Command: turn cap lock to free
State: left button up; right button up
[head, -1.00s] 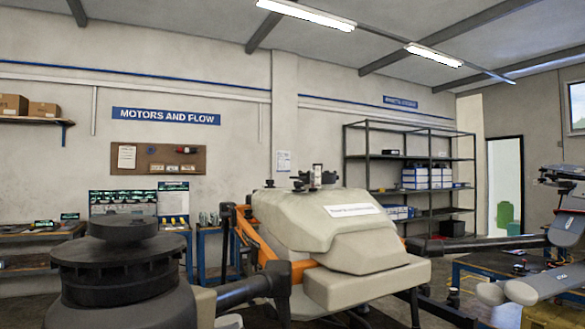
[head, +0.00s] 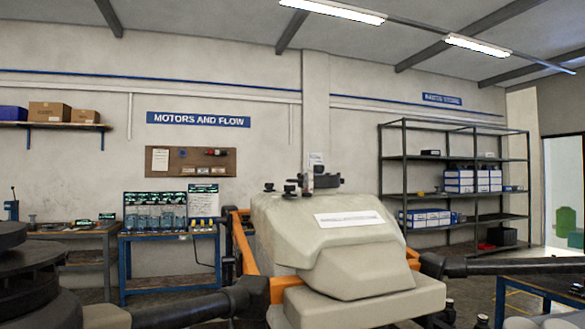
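The spray drone's beige body (head: 345,245) stands at the middle, with an orange frame (head: 247,255) at its side and a white label (head: 348,218) on its sloped top. Small dark fittings (head: 318,181) rise at the top of the body; I cannot tell whether one is the cap lock, or its position. A black arm tube (head: 190,308) runs left from the body towards a large black stacked round part (head: 30,268), cut off by the left edge. Another black arm tube (head: 510,264) runs right. Neither of my grippers shows in the head view.
A blue-legged bench (head: 170,238) with small bottles and panels stands by the back wall. A black metal shelf (head: 455,190) with boxes is at the back right. A blue-edged table (head: 545,288) stands at the right. Floor shows between the bench and the drone.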

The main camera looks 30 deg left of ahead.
aim_at(319, 169)
jog(key=i+l+u, duration=0.3)
jog(key=l+u, duration=0.3)
jog(key=i+l+u, duration=0.15)
jog(key=l+u, duration=0.2)
jog(key=l, duration=0.15)
jog(key=l+u, duration=0.3)
jog(key=i+l, duration=0.05)
jog(key=l, duration=0.05)
